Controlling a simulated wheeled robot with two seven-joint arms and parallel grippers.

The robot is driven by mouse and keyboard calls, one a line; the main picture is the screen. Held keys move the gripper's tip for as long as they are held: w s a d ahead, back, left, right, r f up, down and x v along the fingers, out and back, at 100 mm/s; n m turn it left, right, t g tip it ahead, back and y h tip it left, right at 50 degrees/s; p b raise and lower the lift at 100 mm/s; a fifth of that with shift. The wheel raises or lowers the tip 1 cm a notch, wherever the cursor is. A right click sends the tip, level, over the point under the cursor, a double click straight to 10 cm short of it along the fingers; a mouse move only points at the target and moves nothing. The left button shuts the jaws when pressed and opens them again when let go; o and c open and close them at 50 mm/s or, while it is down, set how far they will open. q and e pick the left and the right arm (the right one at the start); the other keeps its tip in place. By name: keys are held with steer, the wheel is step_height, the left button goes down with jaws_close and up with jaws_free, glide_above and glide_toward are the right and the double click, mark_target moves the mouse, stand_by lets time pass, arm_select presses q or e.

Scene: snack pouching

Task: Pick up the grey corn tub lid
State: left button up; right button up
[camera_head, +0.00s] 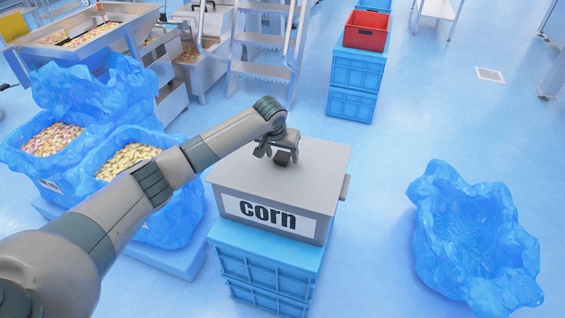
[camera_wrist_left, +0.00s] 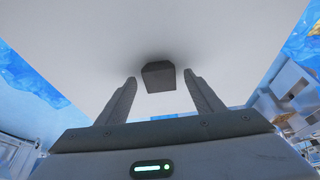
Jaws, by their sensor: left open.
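The grey lid (camera_head: 318,162) lies flat on the grey tub labelled "corn" (camera_head: 229,207), which stands on stacked blue crates. A dark block-shaped knob (camera_head: 284,157) sits near the middle of the lid. My left gripper (camera_head: 272,152) is over the lid at the knob, with its fingers pointing down. In the left wrist view, the lid's pale surface (camera_wrist_left: 225,35) fills most of the picture. The knob (camera_wrist_left: 158,76) shows between the tips of my open left gripper (camera_wrist_left: 160,84), with gaps on both sides. My right gripper is not in view.
Blue-lined bins of snack pieces (camera_head: 127,160) stand left of the tub. A blue bag-lined container (camera_head: 470,240) is on the right. A red crate (camera_head: 366,31) tops blue crates behind. Metal steps (camera_head: 262,70) stand behind the tub. Floor between is clear.

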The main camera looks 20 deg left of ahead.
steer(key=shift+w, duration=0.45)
arm_select(q)
jaws_close()
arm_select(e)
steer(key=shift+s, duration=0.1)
arm_select(q)
steer(key=shift+r, duration=0.15)
